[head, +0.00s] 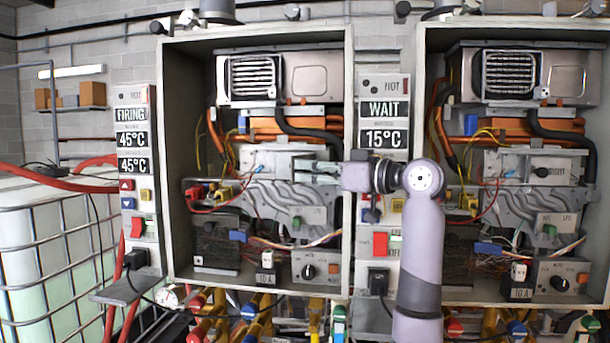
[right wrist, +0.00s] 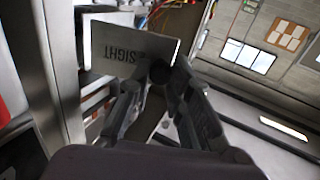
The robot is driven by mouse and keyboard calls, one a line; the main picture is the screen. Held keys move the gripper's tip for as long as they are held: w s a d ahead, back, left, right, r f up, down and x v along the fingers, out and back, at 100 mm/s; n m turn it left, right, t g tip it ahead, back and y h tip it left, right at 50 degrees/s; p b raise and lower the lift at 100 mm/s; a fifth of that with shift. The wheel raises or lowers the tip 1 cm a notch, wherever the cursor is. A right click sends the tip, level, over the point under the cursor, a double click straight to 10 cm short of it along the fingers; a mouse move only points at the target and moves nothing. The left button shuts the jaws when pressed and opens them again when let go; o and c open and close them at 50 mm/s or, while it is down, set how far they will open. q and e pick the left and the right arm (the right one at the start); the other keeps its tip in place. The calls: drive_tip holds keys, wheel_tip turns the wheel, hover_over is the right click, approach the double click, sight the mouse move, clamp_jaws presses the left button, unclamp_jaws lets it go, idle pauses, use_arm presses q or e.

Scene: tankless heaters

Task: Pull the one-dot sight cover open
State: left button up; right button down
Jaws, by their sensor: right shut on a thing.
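The sight cover (right wrist: 130,50) is a grey plate marked SIGHT, with a dark round knob (right wrist: 160,72), in the right wrist view. My right gripper (right wrist: 160,88) is shut on the knob, a finger on each side. In the head view my right gripper (head: 316,171) reaches leftward into the left open heater cabinet (head: 348,80), at mid height. It hides much of the cover there, and I cannot tell how far the cover stands open. The dot marks are too small to read surely. My left gripper is not in view.
A second open heater cabinet (head: 420,60) stands at the right, with its own SIGHT cover (head: 558,171). A display panel (head: 383,110) reading WAIT stands between the cabinets. Hoses and wires crowd the cabinet around my gripper. A caged tank (head: 50,240) is at the left.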

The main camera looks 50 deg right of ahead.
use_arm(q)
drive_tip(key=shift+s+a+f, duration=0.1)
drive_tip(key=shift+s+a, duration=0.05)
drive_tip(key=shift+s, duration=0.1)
use_arm(e)
drive_tip(key=shift+s+d+n+y, duration=0.15)
drive_tip(key=shift+n+y, duration=0.15)
drive_tip(key=shift+y, duration=0.2)
drive_tip(key=c, duration=1.5)
unclamp_jaws()
drive_tip(key=shift+o, duration=0.2)
drive_tip(key=v, duration=1.2)
drive_tip(key=shift+r, duration=0.1)
